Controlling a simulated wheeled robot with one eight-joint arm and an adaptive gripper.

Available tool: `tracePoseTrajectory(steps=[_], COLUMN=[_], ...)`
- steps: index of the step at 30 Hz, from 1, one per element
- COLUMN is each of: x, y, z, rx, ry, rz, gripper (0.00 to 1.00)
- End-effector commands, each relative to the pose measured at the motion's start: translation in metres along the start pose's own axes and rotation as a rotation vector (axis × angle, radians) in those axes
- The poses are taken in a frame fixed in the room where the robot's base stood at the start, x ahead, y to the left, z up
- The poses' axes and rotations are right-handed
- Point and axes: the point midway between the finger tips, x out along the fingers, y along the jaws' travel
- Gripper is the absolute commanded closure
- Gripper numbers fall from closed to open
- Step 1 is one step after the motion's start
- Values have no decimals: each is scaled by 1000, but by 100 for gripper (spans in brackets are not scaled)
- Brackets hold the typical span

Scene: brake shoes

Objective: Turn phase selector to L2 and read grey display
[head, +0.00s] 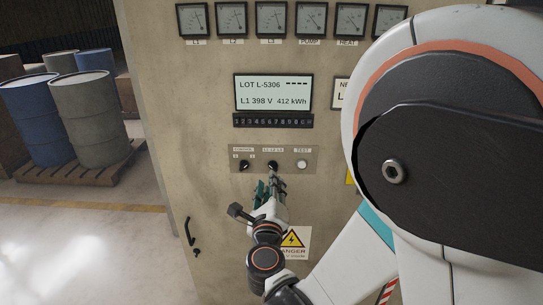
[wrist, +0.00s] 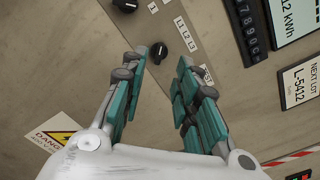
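The grey display (head: 273,92) on the cabinet front reads "LOT L-5306", dashes, "L1 398 V" and "412 kWh". The phase selector (head: 272,165) is a small black knob under an L1 L2 L3 label, between another black knob and a white TEST button. It also shows in the wrist view (wrist: 160,53). I cannot tell its exact pointer direction. My gripper (head: 268,184) is just below the selector in the head view. In the wrist view my gripper (wrist: 165,70) is open and empty, its teal fingers apart, with the selector ahead between their tips and no contact visible.
The left black knob (head: 244,166) and the TEST button (head: 302,165) sit close beside the selector. A dark number strip (head: 272,121) lies below the display, and several meters line the top. Barrels (head: 92,115) stand on a pallet at left. My arm covers the right side.

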Motion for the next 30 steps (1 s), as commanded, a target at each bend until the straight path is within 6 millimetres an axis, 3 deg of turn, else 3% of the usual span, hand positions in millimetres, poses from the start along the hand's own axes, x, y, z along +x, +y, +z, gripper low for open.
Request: tracePoseTrajectory(steps=[6,12,25,29,30], x=[42,67,77,76,76], y=[1,1,0,0,0], z=[-2,-1,0,0,0], rx=[0,0,0,0,0], ry=[1,0,0,0,-1], rz=[-1,0,0,0,0], gripper=[72,72,72,99,100])
